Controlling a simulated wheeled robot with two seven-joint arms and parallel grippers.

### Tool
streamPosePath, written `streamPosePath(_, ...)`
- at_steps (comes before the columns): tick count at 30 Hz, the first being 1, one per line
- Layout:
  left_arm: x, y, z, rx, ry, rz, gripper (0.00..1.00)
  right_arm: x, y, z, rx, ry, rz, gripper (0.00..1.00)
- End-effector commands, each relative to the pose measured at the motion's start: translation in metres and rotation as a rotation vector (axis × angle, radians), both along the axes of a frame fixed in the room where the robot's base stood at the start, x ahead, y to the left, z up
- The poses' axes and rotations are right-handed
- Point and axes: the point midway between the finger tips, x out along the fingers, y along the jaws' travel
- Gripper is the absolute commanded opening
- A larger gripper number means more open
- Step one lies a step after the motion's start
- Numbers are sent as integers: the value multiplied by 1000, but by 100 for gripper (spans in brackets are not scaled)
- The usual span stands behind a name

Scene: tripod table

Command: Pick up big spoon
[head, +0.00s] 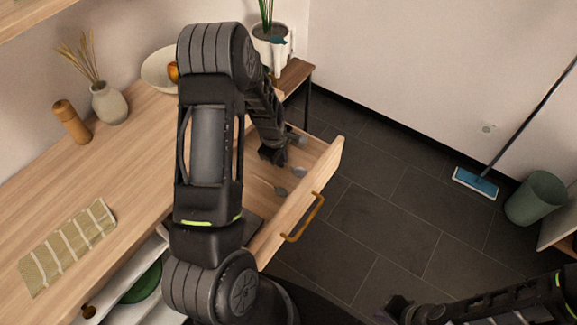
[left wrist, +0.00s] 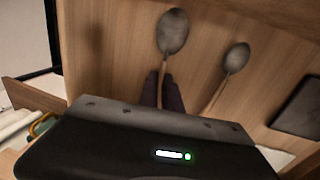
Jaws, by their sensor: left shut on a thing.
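The open drawer (head: 322,165) holds two spoons. In the left wrist view the big spoon (left wrist: 172,32) lies with its bowl away from my left gripper (left wrist: 163,92), whose fingers are shut around its handle. The smaller spoon (left wrist: 237,58) lies to the right, apart from the fingers. In the head view my left gripper (head: 272,155) reaches down into the drawer, with the big spoon's bowl (head: 299,171) and the smaller spoon's bowl (head: 280,191) nearby. My right gripper (head: 395,308) is low at the right, away from the drawer; its jaws are unclear.
A dark flat object (left wrist: 300,105) lies in the drawer. The counter holds a striped cloth (head: 70,245), wooden mill (head: 71,122), vase (head: 109,103) and bowl (head: 160,75). A mop (head: 476,183) and green bin (head: 536,198) stand right. The floor between is clear.

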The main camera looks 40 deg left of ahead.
Motion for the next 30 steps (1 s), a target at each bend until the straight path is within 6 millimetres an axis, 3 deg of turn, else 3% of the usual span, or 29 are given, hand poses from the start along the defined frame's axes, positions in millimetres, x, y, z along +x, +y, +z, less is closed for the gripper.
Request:
streamPosePath(19, 1, 0, 4, 1, -1, -1, 0, 0, 0, 0, 0, 0, 0, 0)
streamPosePath(23, 1, 0, 17, 2, -3, -2, 0, 0, 0, -2, 0, -1, 0, 0)
streamPosePath(30, 2, 0, 63, 2, -6, -2, 0, 1, 0, -5, 2, -2, 1, 0)
